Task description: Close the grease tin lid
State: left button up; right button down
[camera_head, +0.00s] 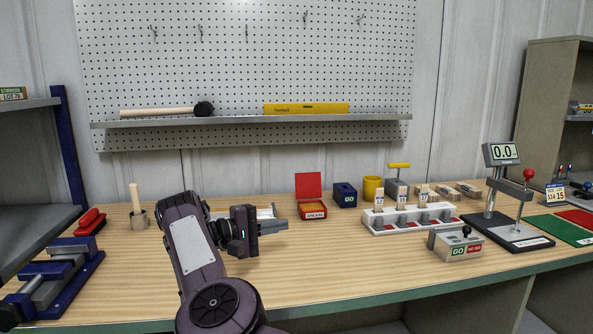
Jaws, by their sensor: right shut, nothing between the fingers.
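The grease tin (312,211) is a small red box with a white label, standing on the wooden table near the middle. Its red lid (308,186) stands upright at the tin's back edge, so the tin is open. My right gripper (281,226) is shut and empty. It points to the right and appears just left of and in front of the tin, apart from it in the picture. My left gripper is not in view.
A white slotted rack (410,219) is farther right. A go/no-go gauge block (457,244) sits in front of it. The table's front middle is clear.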

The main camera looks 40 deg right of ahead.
aim_at(308, 184)
jog(key=i+l, duration=1)
